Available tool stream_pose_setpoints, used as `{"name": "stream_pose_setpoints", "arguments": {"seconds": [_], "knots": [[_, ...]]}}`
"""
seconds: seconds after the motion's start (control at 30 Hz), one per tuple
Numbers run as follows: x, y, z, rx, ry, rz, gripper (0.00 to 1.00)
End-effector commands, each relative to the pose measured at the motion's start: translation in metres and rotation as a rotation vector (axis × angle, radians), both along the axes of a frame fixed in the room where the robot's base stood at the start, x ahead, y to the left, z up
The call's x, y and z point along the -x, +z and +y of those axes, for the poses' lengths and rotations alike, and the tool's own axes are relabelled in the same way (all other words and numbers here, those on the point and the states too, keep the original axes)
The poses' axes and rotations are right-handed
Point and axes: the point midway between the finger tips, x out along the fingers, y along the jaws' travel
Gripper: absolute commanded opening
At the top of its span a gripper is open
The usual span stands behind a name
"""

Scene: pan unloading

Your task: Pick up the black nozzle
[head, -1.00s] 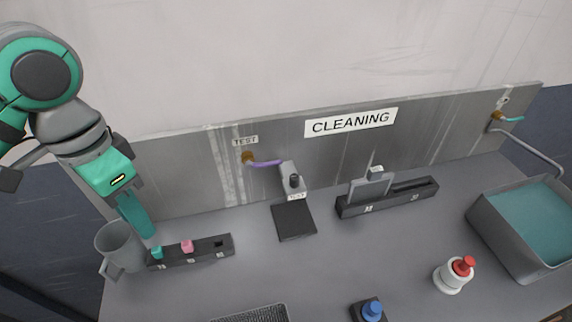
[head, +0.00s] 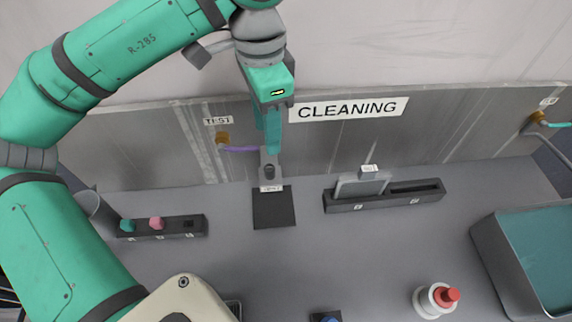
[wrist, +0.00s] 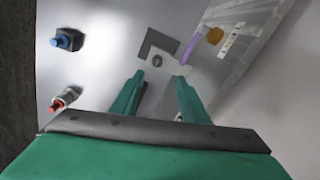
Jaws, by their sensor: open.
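The black nozzle (head: 270,171) is a small dark cylinder standing upright on the grey test stand (head: 270,187), below the TEST sign. In the wrist view the nozzle (wrist: 157,61) shows as a dark round spot just beyond the fingertips. My gripper (head: 271,150) points down above the test stand, close over the nozzle. In the wrist view my gripper (wrist: 158,77) has its two green fingers apart with nothing between them. I cannot tell the exact height gap to the nozzle.
A rack (head: 163,229) at left holds a green (head: 127,225) and a pink (head: 157,223) piece. A purple hose (head: 240,149) runs from the wall to the stand. A dark holder (head: 402,204), red-button device (head: 436,299) and grey bin (head: 490,254) lie to the right. The wall panel (head: 450,130) is close behind.

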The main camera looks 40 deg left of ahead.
Motion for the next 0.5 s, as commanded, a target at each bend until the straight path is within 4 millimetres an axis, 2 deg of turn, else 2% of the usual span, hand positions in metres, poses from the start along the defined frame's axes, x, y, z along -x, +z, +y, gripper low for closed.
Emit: {"name": "stream_pose_setpoints", "arguments": {"seconds": [0.2,0.5], "knots": [[-0.003,-0.033,-0.005,0.000,-0.014,0.001,0.41],[-0.003,-0.054,-0.006,0.000,-0.016,0.001,0.41]]}}
